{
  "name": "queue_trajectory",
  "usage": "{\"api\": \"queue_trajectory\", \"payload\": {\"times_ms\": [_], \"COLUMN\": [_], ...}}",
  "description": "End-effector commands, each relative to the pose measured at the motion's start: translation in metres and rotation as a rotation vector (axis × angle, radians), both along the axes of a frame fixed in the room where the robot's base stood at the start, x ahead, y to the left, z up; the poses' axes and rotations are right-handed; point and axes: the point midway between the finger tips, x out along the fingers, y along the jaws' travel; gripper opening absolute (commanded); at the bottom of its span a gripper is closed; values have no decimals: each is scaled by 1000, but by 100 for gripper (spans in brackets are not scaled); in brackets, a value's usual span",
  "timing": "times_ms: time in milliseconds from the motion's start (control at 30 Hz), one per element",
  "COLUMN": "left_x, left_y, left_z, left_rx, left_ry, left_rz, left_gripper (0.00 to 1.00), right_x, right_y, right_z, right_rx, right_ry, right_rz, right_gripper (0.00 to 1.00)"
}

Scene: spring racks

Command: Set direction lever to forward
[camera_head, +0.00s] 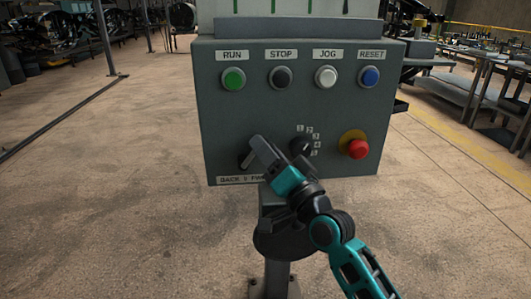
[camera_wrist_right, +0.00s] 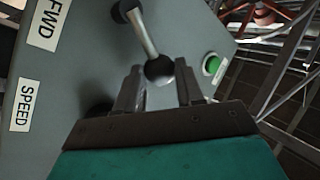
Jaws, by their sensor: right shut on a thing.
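The direction lever (camera_wrist_right: 146,40) has a silver rod and a black ball knob and sticks out from the grey panel in the right wrist view. The fingers of my right gripper (camera_wrist_right: 158,84) stand on either side of the knob, shut on it. In the head view the right gripper (camera_head: 257,146) reaches to the panel's lower left and hides most of the lever. Below it is the BACK / FWD label (camera_head: 240,180), partly covered by the gripper. The FWD label (camera_wrist_right: 44,25) shows at the upper left in the wrist view. My left gripper is not in view.
The grey control box (camera_head: 300,110) stands on a post. It carries a green RUN button (camera_head: 233,78), a black STOP button (camera_head: 280,77), a white JOG button (camera_head: 326,77), a blue RESET button (camera_head: 369,76), a red emergency stop (camera_head: 358,149) and a numbered dial (camera_head: 300,145) close beside my gripper.

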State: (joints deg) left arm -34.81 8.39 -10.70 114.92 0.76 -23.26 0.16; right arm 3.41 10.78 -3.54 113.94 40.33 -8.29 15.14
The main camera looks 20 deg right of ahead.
Motion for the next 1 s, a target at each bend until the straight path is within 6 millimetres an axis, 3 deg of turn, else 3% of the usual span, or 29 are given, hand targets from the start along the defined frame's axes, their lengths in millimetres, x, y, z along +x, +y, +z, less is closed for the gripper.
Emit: {"api": "queue_trajectory", "payload": {"times_ms": [367, 400, 633, 1000], "left_x": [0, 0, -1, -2], "left_y": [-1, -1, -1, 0], "left_z": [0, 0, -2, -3], "left_rx": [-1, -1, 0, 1], "left_ry": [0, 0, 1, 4], "left_rz": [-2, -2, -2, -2], "left_gripper": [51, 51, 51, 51], "right_x": [0, 0, 0, -6], "right_y": [-1, -1, -1, -2], "right_z": [0, 0, 0, -3], "right_rx": [11, 11, 9, 7], "right_ry": [-2, -2, -1, 0], "right_rz": [-1, -1, 0, -1], "right_gripper": [0, 39, 61, 62]}}
